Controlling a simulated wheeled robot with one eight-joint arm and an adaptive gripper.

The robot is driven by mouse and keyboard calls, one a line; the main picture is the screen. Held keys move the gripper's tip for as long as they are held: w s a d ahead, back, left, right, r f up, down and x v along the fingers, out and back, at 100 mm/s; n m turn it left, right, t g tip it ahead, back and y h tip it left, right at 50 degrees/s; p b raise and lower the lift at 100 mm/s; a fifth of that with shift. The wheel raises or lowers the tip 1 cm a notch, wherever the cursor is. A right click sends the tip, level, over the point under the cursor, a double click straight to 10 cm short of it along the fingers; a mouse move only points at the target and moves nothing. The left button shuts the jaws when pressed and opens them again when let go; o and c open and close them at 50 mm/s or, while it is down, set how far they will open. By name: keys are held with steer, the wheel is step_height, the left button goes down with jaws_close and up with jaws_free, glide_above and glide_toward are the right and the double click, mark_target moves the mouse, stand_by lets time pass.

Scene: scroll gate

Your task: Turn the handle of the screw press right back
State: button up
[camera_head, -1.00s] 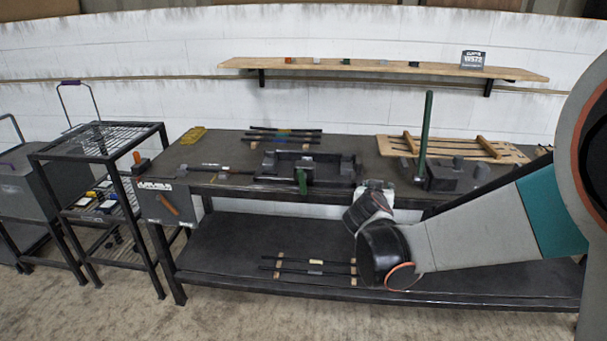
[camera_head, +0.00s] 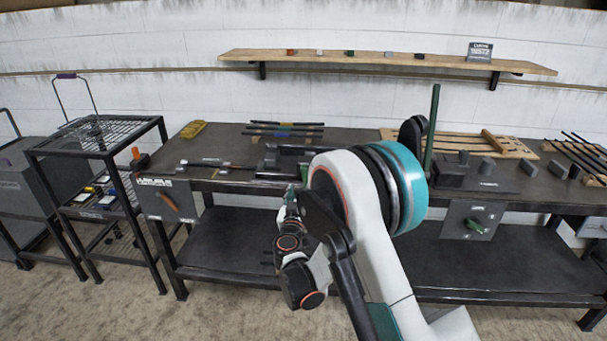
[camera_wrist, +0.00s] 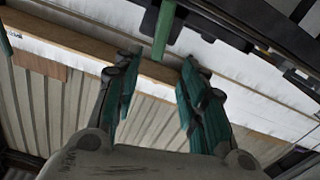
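The screw press seems to be the dark block-like fixture (camera_head: 270,160) on the middle of the bench, though I cannot be sure. A short green handle (camera_head: 304,172) stands at its front, partly hidden by my arm. In the wrist view a green bar (camera_wrist: 164,32) hangs from a dark part at the top, just beyond my fingertips; it looks like this handle. My gripper (camera_wrist: 160,68) is open with teal finger pads apart and nothing between them. In the head view my gripper (camera_head: 291,203) is in front of the bench edge, close below the green handle.
A tall green lever (camera_head: 432,130) stands on the right of the bench (camera_head: 225,150). A panel with another green handle (camera_head: 474,226) hangs on the bench front at right. An orange lever (camera_head: 169,202) is on the left panel. A wire-topped rack (camera_head: 95,135) stands left.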

steer(key=w+b, duration=0.1)
steer(key=w, duration=0.3)
steer(key=w+b, duration=0.1)
steer(key=w, duration=0.3)
steer(key=w+b, duration=0.1)
steer(key=w, duration=0.4)
steer(key=shift+d+b, duration=0.3)
steer(key=shift+c, duration=0.3)
jaws_close()
